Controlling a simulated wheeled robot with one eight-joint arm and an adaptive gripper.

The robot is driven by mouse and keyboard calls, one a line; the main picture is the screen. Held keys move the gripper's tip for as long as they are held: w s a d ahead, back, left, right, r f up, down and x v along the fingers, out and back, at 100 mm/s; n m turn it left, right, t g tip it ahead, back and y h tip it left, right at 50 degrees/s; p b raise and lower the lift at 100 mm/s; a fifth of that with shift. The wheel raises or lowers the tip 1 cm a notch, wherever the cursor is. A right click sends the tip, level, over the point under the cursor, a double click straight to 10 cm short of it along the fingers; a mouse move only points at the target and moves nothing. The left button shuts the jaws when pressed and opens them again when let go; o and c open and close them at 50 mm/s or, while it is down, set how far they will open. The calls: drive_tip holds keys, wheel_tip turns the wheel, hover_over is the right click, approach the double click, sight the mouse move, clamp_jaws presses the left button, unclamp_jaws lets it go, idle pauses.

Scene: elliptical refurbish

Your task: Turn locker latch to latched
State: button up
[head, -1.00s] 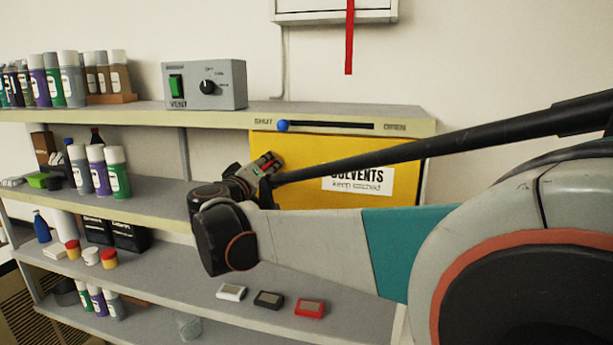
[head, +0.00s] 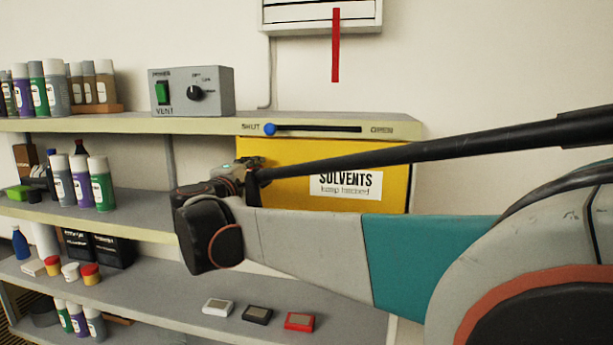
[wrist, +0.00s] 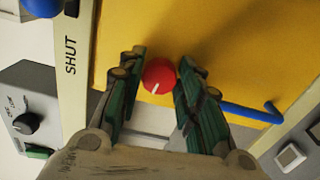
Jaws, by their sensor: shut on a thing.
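The yellow solvents locker (head: 290,160) sits under the top shelf, its front partly covered by my arm in the head view. In the wrist view the red round latch knob (wrist: 158,76) with a white pointer line stands on the yellow locker front (wrist: 225,50). My gripper (wrist: 162,62) has its green-sided fingers on either side of the knob and is shut on it. The pointer line runs toward the lower left in that view. In the head view my gripper (head: 248,166) is at the locker's upper left, and the knob is hidden.
A slider with a blue knob (head: 269,129) is at the SHUT end on the shelf edge above. A blue handle (wrist: 250,113) is beside the latch. A grey vent switch box (head: 192,92) and several spray cans stand on the shelves to the left.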

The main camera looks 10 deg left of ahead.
drive_tip(key=shift+n, duration=0.6)
drive_tip(key=o, duration=1.1)
